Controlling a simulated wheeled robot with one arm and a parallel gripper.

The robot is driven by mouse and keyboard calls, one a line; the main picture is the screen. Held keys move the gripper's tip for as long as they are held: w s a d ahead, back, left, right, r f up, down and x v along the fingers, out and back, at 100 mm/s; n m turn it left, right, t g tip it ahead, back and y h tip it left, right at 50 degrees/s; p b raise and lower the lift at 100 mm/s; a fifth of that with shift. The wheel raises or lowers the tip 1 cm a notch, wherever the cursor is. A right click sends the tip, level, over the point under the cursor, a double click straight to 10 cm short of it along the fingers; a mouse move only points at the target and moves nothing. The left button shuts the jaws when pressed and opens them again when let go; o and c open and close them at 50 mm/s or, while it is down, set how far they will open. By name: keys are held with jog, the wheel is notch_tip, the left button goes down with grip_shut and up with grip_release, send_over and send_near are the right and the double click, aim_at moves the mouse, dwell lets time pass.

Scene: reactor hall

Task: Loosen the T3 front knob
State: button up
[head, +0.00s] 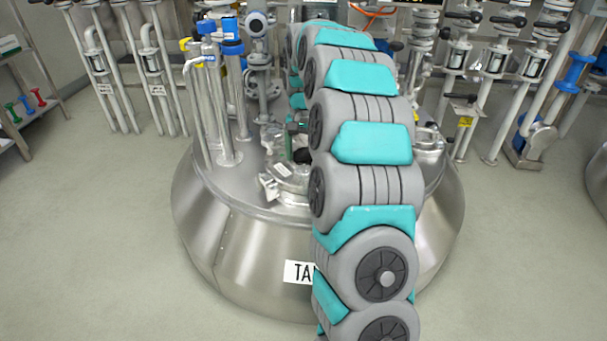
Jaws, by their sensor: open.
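A steel tank (235,255) with a domed top stands in the middle. On the tank lid, just left of my arm, are a round clamped hatch (285,180), a green fitting (289,147) and a small black part (303,157). I cannot tell whether any of these is the T3 front knob. My arm rises in front of the tank and bends away over its top.
Upright pipes with blue (221,30) and yellow fittings rise from the tank's left side. Pipe stands with valves line the back on both sides. A shelf (35,110) with small coloured parts stands far left. The floor (90,240) at front left is clear.

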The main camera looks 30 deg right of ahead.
aim_at(303, 169)
jog(key=m, duration=0.6)
jog(key=shift+b, duration=0.4)
jog(key=shift+f+m+b, duration=0.15)
jog(key=shift+m+b, duration=0.25)
jog(key=shift+m, duration=0.5)
jog(key=m, duration=0.4)
jog(key=shift+b, duration=0.4)
jog(key=m, duration=0.6)
jog(key=shift+r, duration=0.25)
jog(key=m+p, duration=0.2)
jog(key=m, duration=0.4)
jog(key=shift+r, duration=0.1)
notch_tip(303, 169, down, 6)
jog(key=shift+f+b, duration=0.2)
jog(key=shift+b, duration=0.15)
